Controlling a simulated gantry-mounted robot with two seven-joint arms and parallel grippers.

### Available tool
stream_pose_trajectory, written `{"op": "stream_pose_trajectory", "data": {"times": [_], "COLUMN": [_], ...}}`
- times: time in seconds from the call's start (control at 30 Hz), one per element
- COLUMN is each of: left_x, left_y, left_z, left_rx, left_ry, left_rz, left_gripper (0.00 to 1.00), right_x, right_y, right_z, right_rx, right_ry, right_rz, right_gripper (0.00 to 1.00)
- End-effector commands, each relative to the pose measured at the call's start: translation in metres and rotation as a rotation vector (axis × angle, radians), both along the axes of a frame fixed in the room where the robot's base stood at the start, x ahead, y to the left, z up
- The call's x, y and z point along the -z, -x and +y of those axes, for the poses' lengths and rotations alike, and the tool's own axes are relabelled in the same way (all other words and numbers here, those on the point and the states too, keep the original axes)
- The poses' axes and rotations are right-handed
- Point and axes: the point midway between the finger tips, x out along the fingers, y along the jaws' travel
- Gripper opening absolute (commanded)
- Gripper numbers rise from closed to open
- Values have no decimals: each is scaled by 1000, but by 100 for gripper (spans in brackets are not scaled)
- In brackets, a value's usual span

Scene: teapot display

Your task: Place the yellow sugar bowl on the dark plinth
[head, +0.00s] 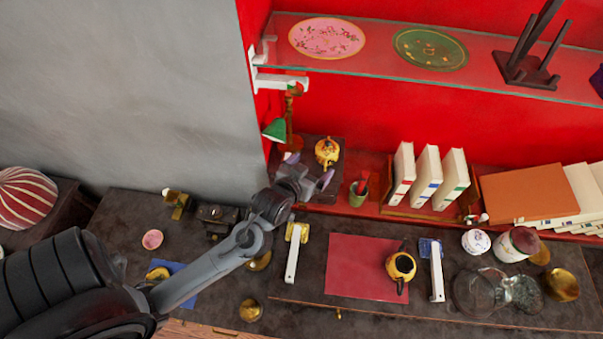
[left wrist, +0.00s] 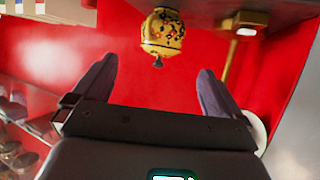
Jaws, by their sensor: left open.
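The yellow sugar bowl (head: 327,151), patterned and lidded with a dark knob, stands on the dark plinth (head: 331,187) against the red back wall. In the left wrist view the bowl (left wrist: 162,33) appears upside down, its base against the dark plinth surface (left wrist: 205,8). My left gripper (head: 309,171) is open and empty, just in front of the bowl in the head view. In the left wrist view the open fingers (left wrist: 155,70) point towards the bowl, with red background visible between them and it. My right gripper is out of view.
White books (head: 427,172) are further right. A glass shelf (head: 380,67) runs above.

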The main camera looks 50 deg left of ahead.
Motion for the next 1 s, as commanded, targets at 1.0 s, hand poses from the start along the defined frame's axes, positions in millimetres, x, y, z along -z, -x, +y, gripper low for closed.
{"op": "stream_pose_trajectory", "data": {"times": [1.0], "left_x": [72], "left_y": [203], "left_z": [-111], "left_rx": [417], "left_ry": [22], "left_rz": [861], "left_gripper": [100], "right_x": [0], "right_y": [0], "right_z": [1], "right_rx": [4], "right_ry": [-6], "right_rz": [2], "right_gripper": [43]}}
